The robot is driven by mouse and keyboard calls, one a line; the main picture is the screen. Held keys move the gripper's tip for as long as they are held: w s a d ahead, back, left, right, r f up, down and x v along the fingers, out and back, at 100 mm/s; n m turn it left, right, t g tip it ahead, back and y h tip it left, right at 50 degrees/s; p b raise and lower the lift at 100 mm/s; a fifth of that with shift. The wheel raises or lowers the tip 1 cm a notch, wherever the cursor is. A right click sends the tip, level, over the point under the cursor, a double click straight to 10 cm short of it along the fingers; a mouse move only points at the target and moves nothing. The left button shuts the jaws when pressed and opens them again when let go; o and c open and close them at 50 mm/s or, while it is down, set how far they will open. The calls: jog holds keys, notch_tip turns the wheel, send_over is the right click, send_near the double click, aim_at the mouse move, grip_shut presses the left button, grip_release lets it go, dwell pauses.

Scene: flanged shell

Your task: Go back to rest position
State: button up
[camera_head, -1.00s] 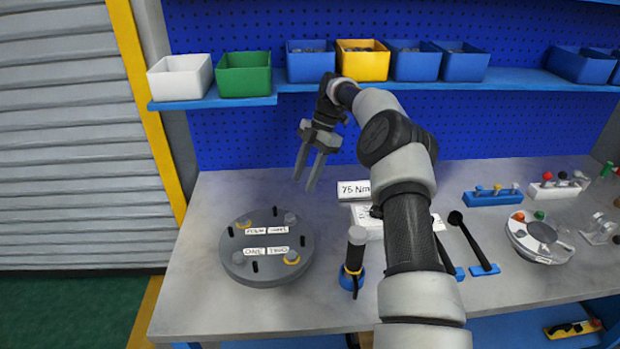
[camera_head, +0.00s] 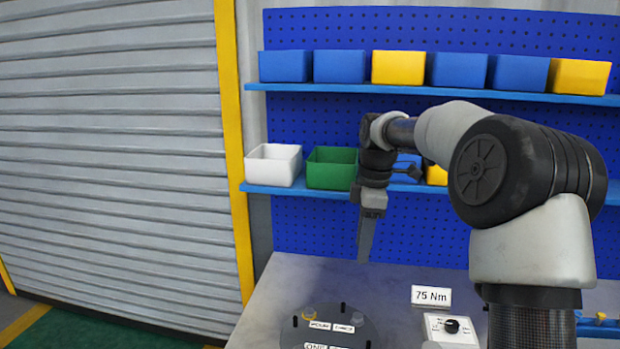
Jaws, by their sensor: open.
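My gripper (camera_head: 364,240) hangs with its fingers pointing down above the back part of the workbench. It is seen side-on, so the fingers overlap. It is empty and apart from everything. The round grey flanged shell (camera_head: 345,332) sits on the bench in front of it, cut off by the bottom edge.
A "75 Nm" sign (camera_head: 431,296) and a white box with a black knob (camera_head: 451,327) stand right of the shell. A white bin (camera_head: 273,166) and a green bin (camera_head: 331,168) sit on the lower shelf behind my gripper. More bins line the upper shelf. The bench left of my gripper is clear.

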jog(key=s+r+m+t+h, duration=0.1)
jog(key=s+r+m+t, duration=0.1)
jog(key=s+r+m, duration=0.45)
jog(key=s+d+f+m+t+p, duration=0.1)
jog(key=s+m+t, duration=0.2)
jog(key=s+m, duration=0.7)
jog(key=s, duration=1.4)
jog(key=shift+s+f, duration=0.15)
jog(key=shift+s, duration=0.25)
jog(key=shift+d, duration=0.1)
